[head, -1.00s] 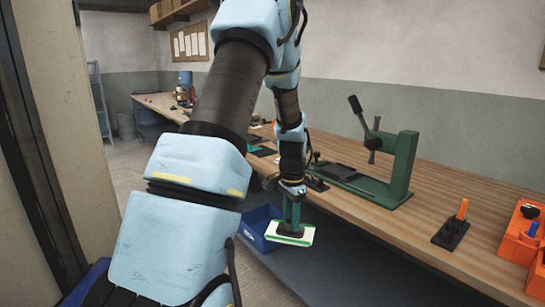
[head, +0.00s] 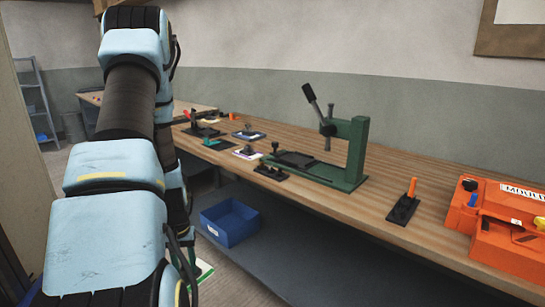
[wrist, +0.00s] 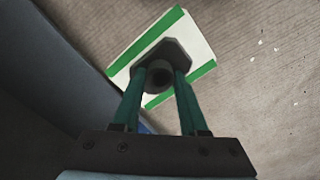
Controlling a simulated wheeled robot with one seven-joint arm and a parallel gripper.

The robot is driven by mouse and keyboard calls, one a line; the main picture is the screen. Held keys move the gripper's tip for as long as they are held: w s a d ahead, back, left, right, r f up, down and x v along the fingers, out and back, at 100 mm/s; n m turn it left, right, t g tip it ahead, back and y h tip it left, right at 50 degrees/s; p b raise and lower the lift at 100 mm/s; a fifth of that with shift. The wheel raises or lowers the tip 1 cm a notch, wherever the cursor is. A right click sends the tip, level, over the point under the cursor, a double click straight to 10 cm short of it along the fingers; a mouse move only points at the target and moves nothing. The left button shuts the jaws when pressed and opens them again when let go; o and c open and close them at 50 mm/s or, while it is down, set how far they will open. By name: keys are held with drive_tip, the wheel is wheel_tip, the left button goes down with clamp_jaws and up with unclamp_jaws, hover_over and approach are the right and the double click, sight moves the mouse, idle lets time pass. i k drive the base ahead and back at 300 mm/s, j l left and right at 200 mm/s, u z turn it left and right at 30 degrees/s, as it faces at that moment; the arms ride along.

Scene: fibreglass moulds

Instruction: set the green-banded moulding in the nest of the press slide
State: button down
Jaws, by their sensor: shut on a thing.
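The green-banded moulding is a white plate with green bands and a dark knob. It fills the upper middle of the wrist view (wrist: 203,55); in the head view only a corner (head: 204,272) shows low beside my arm. My gripper (wrist: 160,77) has its green fingers shut on the knob, holding the moulding over the floor, in front of the bench. In the head view my arm mostly hides the gripper. The green press (head: 354,150) stands on the bench, lever raised. Its dark slide with a flat nest (head: 297,159) lies on the left of its base and looks empty.
The wooden bench (head: 375,218) runs along the wall. A blue bin (head: 232,222) sits below it. A black block with an orange peg (head: 404,208) and an orange case (head: 505,230) stand right of the press. Other mouldings (head: 248,135) and small fixtures lie left.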

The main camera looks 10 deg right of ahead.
sight(295, 159)
drive_tip(key=i+j+u, duration=0.2)
drive_tip(key=i, duration=0.85)
drive_tip(key=k+l, duration=0.05)
drive_tip(key=l, duration=0.1)
